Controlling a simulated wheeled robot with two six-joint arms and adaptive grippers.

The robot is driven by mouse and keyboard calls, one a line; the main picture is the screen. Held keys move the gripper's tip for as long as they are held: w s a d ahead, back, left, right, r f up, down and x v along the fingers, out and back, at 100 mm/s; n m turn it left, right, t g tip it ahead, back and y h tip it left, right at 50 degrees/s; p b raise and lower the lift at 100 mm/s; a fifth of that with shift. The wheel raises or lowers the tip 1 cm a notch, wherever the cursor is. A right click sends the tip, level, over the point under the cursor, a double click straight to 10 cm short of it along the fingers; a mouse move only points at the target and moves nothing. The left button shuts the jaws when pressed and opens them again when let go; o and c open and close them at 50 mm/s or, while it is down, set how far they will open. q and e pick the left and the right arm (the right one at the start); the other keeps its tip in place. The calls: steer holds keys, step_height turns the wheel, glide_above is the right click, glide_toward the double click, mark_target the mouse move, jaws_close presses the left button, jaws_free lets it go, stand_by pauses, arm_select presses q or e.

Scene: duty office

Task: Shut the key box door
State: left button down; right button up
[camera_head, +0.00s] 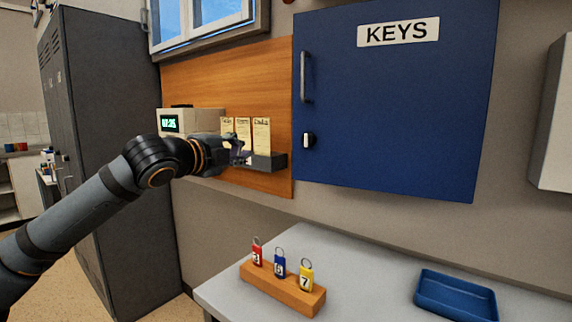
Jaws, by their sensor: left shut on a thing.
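The key box door (395,110) is a blue panel with a white KEYS label (398,32), high on the wall at the right of centre. It has a grey bar handle (306,77) and a small black and white latch (309,140) near its left edge. No inside of the box shows, and I cannot tell whether the door is fully flush. My left gripper (238,152) is left of the door and apart from it, in front of a card rack. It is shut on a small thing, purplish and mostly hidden. My right gripper is out of view.
A dark rack (268,162) holds tan cards (262,134) beside a time clock (172,123). Below, a grey table (370,264) bears a wooden block (285,289) with red, blue and yellow key tags, and a blue tray (455,296). A dark locker (115,130) stands left.

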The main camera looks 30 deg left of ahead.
arm_select(q)
steer(key=s+d+f, duration=0.3)
steer(key=d, duration=0.5)
steer(key=p, duration=1.4)
glide_toward(297, 155)
steer(key=shift+t, duration=0.4)
steer(key=w+p, duration=0.1)
steer(key=w, duration=0.1)
steer(key=w+p, duration=0.1)
steer(key=w, duration=0.2)
steer(key=shift+w+f, duration=0.25)
steer(key=shift+w+f+p, duration=0.15)
steer(key=shift+w+p, duration=0.15)
steer(key=shift+w, duration=0.4)
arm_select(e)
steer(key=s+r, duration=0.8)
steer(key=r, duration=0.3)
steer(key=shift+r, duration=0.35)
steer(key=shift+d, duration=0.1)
